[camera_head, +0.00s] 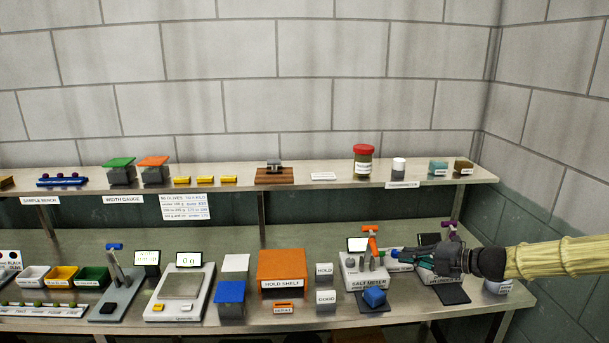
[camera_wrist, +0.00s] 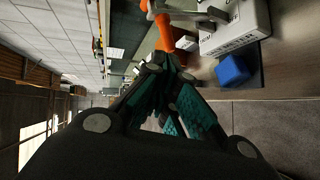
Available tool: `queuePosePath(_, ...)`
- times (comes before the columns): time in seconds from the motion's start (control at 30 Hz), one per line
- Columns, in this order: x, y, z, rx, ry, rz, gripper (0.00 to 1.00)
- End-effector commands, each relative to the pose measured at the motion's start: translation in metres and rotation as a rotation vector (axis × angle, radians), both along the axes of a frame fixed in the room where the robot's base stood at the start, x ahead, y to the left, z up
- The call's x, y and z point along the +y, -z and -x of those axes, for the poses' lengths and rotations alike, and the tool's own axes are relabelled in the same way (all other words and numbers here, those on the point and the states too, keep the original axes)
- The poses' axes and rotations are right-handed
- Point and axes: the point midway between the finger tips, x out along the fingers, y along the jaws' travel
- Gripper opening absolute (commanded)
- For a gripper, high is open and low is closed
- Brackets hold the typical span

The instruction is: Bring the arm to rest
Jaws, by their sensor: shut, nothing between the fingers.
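My gripper (camera_head: 405,256) reaches in from the right at the right part of the lower bench, its arm in a pale ribbed sleeve. It is shut and empty, pointing left, close to the salt meter (camera_head: 352,278) and the orange-handled tool standing at it (camera_head: 372,240). In the wrist view my gripper (camera_wrist: 160,65) shows its dark fingers with teal pads drawn together at the tips. The orange tool (camera_wrist: 165,35) is just beyond the fingertips there; I cannot tell whether they touch. A blue block (camera_wrist: 232,69) lies beside the meter (camera_wrist: 235,30).
To the left are an orange hold shelf (camera_head: 281,268), a scale (camera_head: 180,286) and small bins (camera_head: 61,276). The upper shelf (camera_head: 330,185) carries jars and blocks. Open air lies in front of the bench.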

Motion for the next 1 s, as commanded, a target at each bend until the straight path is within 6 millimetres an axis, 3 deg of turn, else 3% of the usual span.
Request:
queuePosePath(0.03, 0.015, 0.026, 0.010, -0.004, -0.046, 0.083, 0.00)
queuePosePath(0.2, 0.055, 0.107, 0.050, -0.065, -0.242, 0.394, 0.00)
queuePosePath(0.37, 0.082, 0.182, 0.100, -0.151, -0.485, 0.673, 0.00)
queuePosePath(0.5, 0.097, 0.242, 0.151, -0.254, -0.745, 0.896, 0.00)
queuePosePath(0.7, 0.106, 0.310, 0.226, -0.448, -1.163, 1.142, 0.00)
queuePosePath(1.0, 0.106, 0.378, 0.333, -0.856, -1.835, 1.315, 0.00)
